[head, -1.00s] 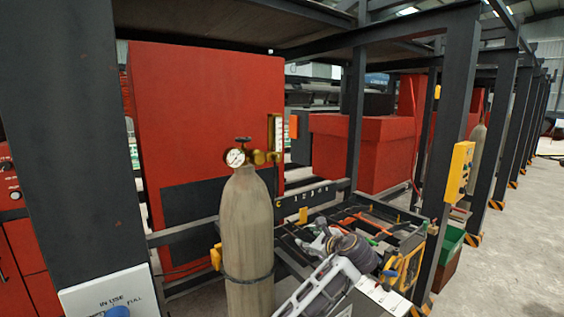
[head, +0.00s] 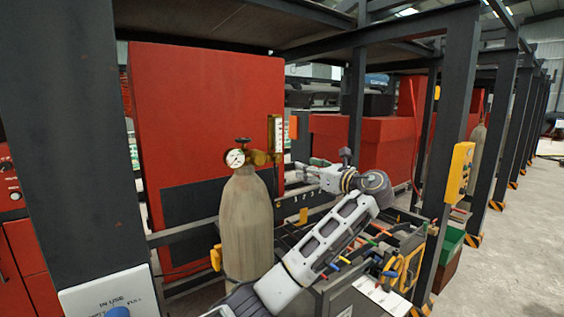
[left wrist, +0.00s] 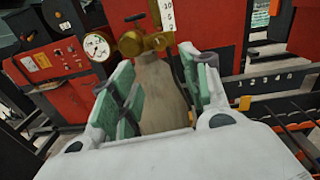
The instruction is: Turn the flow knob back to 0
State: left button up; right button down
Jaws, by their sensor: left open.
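A tan gas cylinder (head: 246,222) stands upright with a brass regulator (head: 258,158), a round gauge (head: 235,158) and a handwheel (head: 243,140) on top. The upright flow tube (head: 275,133) is at the regulator's right; its scale also shows at the top of the left wrist view (left wrist: 167,14). I cannot make out a separate flow knob or its setting. My left gripper (head: 305,186) is right of the cylinder, below the flow tube. In the left wrist view its green-padded fingers (left wrist: 162,92) are spread and empty, with the cylinder (left wrist: 160,90) beyond them. My right gripper is not in view.
A dark post (head: 70,150) stands at left, with a white plate (head: 85,298) and blue knob (head: 118,312) marked IN USE and FULL. A red cabinet (head: 220,100) is behind the cylinder. A tool-filled bench (head: 375,300) and a yellow box (head: 459,172) are at right.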

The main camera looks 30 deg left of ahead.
aim_at(279, 159)
pick_arm(q)
jog(key=shift+a, duration=0.1)
dwell(0.3)
jog(key=p+x, duration=0.3)
jog(key=x, duration=0.9)
jog(key=shift+p+x, duration=0.3)
jog(key=shift+x, duration=0.5)
jog(key=shift+c, duration=0.3)
grip_shut()
